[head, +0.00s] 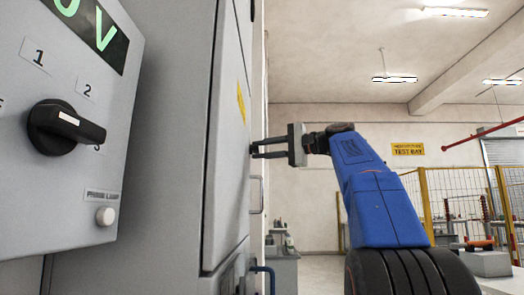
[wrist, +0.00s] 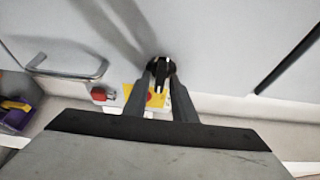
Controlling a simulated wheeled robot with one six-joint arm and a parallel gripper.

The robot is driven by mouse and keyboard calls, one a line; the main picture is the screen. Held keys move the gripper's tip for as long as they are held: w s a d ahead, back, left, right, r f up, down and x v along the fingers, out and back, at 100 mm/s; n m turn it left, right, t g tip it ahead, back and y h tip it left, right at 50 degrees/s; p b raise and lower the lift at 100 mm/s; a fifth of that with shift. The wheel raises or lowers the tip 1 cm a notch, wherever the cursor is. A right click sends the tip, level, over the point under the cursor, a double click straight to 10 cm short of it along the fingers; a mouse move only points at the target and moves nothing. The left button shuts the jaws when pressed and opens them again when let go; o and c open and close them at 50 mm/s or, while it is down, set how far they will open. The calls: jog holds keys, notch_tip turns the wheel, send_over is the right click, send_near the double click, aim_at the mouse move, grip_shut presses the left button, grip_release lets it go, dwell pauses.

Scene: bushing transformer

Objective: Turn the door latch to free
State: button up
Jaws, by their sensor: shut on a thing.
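The door latch (wrist: 161,64) is a small black round piece with a pale bar across it on the grey cabinet door (wrist: 210,40). My gripper (wrist: 161,74) is shut on the latch, one grey finger on either side of it. In the head view my gripper (head: 256,150) comes in from the right, and its fingers reach the door face (head: 228,150) side-on. The latch itself is mostly hidden there, so its turn angle is hard to read.
A metal door handle (wrist: 68,66) is left of the latch in the wrist view, with a red piece (wrist: 103,93) and a yellow label (wrist: 138,96) near the fingers. A control panel with a black rotary knob (head: 65,127) stands at the left of the head view.

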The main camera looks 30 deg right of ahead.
jog(key=o, duration=0.7)
jog(key=v, duration=1.7)
jog(key=shift+d, duration=0.15)
jog(key=shift+s, duration=0.1)
